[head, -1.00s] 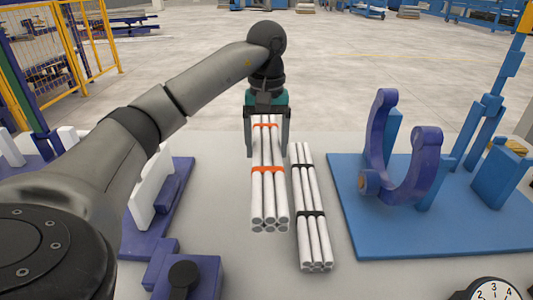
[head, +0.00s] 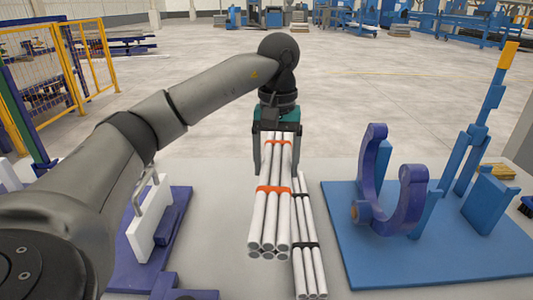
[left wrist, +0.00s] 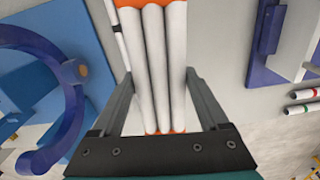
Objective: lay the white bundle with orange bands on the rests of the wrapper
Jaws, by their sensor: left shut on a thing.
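The white bundle with orange bands (head: 270,209) hangs from my left gripper (head: 275,165) in the head view. My left gripper is shut on it, one finger on each side near its far end. The bundle also fills the middle of the left wrist view (left wrist: 159,60). The wrapper (head: 420,262) is a blue base with a purple C-shaped ring (head: 410,200) and blue uprights, to the right of the bundle. The ring also shows at the left of the left wrist view (left wrist: 68,115). My right gripper is not in view.
A white bundle with black bands (head: 305,250) lies on the grey table, just right of the held bundle and partly hidden by it. A purple fixture with a white plate (head: 150,222) stands at the left. Bare table lies between bundles and wrapper.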

